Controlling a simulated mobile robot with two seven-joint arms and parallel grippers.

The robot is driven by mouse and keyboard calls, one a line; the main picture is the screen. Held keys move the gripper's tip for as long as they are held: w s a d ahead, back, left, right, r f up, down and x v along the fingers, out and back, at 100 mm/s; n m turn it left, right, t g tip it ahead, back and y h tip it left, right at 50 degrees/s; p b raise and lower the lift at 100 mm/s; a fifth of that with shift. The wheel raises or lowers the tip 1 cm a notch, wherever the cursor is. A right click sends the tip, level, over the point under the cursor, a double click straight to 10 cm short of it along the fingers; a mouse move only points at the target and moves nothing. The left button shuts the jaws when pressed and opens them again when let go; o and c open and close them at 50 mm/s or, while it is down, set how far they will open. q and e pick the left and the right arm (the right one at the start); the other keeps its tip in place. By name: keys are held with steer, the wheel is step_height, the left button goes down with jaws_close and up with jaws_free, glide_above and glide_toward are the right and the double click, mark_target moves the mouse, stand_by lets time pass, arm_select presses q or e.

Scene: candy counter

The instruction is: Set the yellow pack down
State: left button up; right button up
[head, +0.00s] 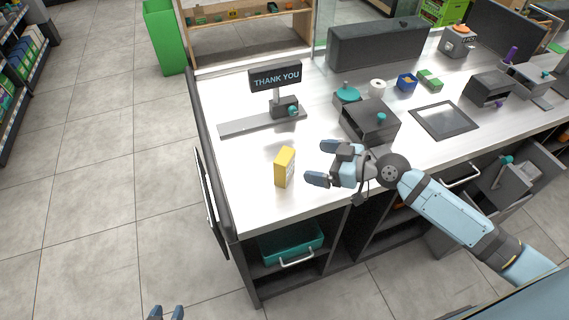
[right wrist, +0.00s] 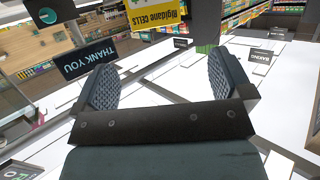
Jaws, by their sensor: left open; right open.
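The yellow pack (head: 285,167) stands upright on the white counter (head: 250,195), near its left front part. My right gripper (head: 320,163) is open just to the right of the pack, with its fingers pointing at it and a gap between them. In the right wrist view the pack (right wrist: 158,13) shows at the top, upside down, beyond the open, empty fingers (right wrist: 163,82). My left gripper (head: 166,312) is at the bottom edge over the floor, open, with only its fingertips in view.
A "THANK YOU" display (head: 275,77) stands behind the pack. A dark grey box (head: 370,122) and a teal-topped scale (head: 347,95) stand to the right. A teal bin (head: 290,242) sits on the shelf below. The counter left of the pack is clear.

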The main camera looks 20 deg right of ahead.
mark_target(288, 156)
steer(key=p+x, duration=0.1)
steer(key=x, duration=0.6)
steer(key=shift+w+a+p, duration=0.1)
steer(key=shift+p, duration=0.2)
steer(key=p+x, duration=0.1)
steer(key=x, duration=0.3)
steer(key=shift+w+f+p, duration=0.25)
steer(key=shift+p, duration=0.05)
steer(key=shift+w+a+f, duration=0.1)
steer(key=shift+a+f, duration=0.05)
steer(key=c, duration=0.9)
steer(key=shift+c, duration=1.1)
